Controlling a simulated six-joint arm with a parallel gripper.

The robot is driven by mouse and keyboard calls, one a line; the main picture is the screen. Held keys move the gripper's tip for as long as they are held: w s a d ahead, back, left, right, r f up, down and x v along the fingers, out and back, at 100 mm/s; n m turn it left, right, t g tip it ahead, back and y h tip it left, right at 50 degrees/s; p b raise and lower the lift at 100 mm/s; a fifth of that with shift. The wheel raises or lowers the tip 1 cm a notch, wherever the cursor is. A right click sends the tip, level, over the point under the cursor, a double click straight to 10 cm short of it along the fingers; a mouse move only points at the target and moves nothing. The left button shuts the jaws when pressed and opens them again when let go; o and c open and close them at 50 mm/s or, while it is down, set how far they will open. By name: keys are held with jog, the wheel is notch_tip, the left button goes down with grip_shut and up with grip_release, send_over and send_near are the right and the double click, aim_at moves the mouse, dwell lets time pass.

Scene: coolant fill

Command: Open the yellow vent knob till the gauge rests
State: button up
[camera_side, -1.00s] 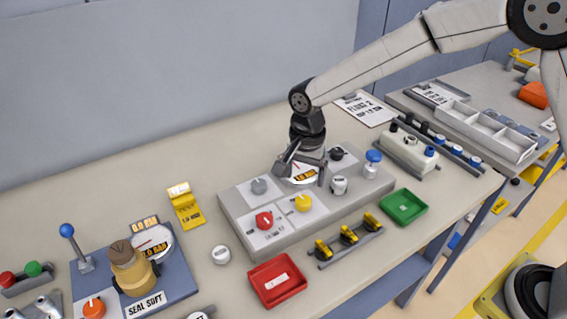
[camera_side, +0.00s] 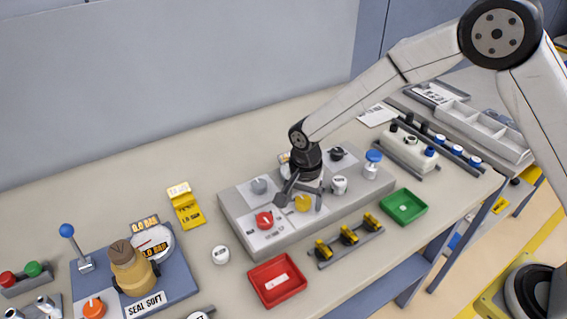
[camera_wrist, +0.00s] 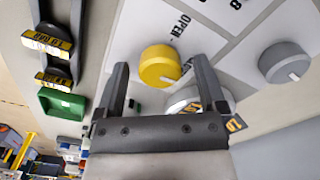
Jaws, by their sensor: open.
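The yellow vent knob (camera_side: 302,203) sits on the grey panel (camera_side: 255,252), right of a red knob (camera_side: 264,220). My gripper (camera_side: 301,207) is open above it, with a finger to either side in the side view. In the wrist view the yellow knob (camera_wrist: 159,68) shows between and slightly beyond the fingertips (camera_wrist: 160,62), with gaps on both sides. Its white pointer mark faces lower right, and "OPEN" is printed beside it. The panel's round gauge (camera_wrist: 184,100) is mostly hidden behind my gripper, so its needle cannot be read.
A grey knob (camera_side: 259,186), a white knob (camera_side: 339,185) and a black knob (camera_side: 336,153) are close by on the panel. A red tray (camera_side: 276,281), a rack of yellow-topped clips (camera_side: 347,238) and a green tray (camera_side: 404,207) stand in front.

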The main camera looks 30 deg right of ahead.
grip_shut()
